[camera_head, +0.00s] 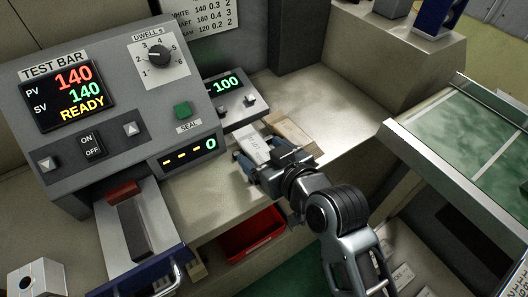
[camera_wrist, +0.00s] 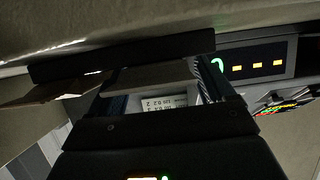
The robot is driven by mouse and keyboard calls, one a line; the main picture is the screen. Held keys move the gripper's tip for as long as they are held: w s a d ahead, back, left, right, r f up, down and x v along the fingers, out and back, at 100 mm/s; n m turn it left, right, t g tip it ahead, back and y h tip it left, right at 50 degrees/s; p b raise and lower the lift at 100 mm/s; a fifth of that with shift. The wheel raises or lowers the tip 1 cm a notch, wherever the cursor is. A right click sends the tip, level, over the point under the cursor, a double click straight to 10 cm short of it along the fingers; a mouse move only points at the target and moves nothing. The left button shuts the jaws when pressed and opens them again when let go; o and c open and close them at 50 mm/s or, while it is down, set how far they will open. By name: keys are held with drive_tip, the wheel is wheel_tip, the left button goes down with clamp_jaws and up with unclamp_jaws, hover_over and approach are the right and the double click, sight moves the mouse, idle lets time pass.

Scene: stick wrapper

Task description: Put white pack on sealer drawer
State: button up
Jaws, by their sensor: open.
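The white pack (camera_head: 255,146), with small dark print, lies on the pale counter right of the sealer (camera_head: 105,95). My gripper (camera_head: 259,163) is at its near end, with blue-grey fingers on either side of it. In the wrist view the pack's printed face (camera_wrist: 165,103) shows between the fingers (camera_wrist: 160,85). The gripper is open; whether a finger touches the pack is unclear. The sealer drawer (camera_head: 158,222) is pulled out at lower left, with a dark pad, a red piece at its back and a blue front edge. I see no pack on it.
A brown pack (camera_head: 293,134) lies close to the right of the white pack. A small scale-like unit reading 100 (camera_head: 222,92) stands behind. A red bin (camera_head: 252,236) sits below the counter edge. A green-topped table (camera_head: 455,135) stands right. The counter at back right is clear.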

drive_tip(key=shift+r, duration=0.1)
drive_tip(key=shift+s+d+r, duration=0.1)
drive_tip(key=v, duration=1.1)
drive_tip(key=shift+s+d+r+b, duration=0.2)
drive_tip(key=shift+s+b, duration=0.1)
drive_tip(key=shift+b, duration=0.15)
